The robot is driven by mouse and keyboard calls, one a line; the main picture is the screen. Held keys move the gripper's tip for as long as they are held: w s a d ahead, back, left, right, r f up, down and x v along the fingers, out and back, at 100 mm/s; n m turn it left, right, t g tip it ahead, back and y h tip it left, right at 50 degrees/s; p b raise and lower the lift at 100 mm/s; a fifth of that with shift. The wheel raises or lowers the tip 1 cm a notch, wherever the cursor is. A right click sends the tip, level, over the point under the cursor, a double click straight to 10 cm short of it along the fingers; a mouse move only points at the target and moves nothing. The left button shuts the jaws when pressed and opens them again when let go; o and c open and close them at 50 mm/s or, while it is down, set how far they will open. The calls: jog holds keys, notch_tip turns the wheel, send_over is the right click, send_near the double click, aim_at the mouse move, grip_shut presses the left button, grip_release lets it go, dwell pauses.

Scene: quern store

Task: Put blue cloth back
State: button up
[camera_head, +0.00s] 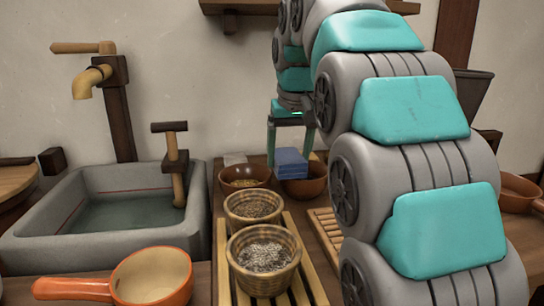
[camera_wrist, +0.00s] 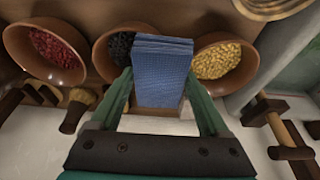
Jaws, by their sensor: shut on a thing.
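The blue cloth (camera_head: 291,163) is a folded, layered stack. My gripper (camera_head: 289,148) points down and is shut on it, with one finger on each side. In the wrist view the cloth (camera_wrist: 163,62) sits between the two green fingers of my gripper (camera_wrist: 160,82) and partly covers a bowl with dark contents (camera_wrist: 121,47). In the head view it overlaps the brown bowl (camera_head: 308,187) at the back of the counter. I cannot tell whether it touches the bowl or hangs above it.
A bowl of red bits (camera_wrist: 52,50) and a bowl of yellow bits (camera_wrist: 222,60) flank the cloth in the wrist view. Two grain baskets (camera_head: 262,262) stand on a slatted rack (camera_head: 300,285) in front. A stone sink (camera_head: 110,235) with an orange pan (camera_head: 150,280) lies left.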

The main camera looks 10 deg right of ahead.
jog(key=shift+w+p, duration=4.1)
jog(key=shift+w, duration=4.4)
jog(key=shift+s+f, duration=0.1)
jog(key=shift+f, duration=2.2)
jog(key=shift+x, duration=1.2)
jog(key=shift+s+f, duration=0.1)
jog(key=shift+f, duration=0.05)
jog(key=o, duration=1.2)
jog(key=shift+c, duration=0.2)
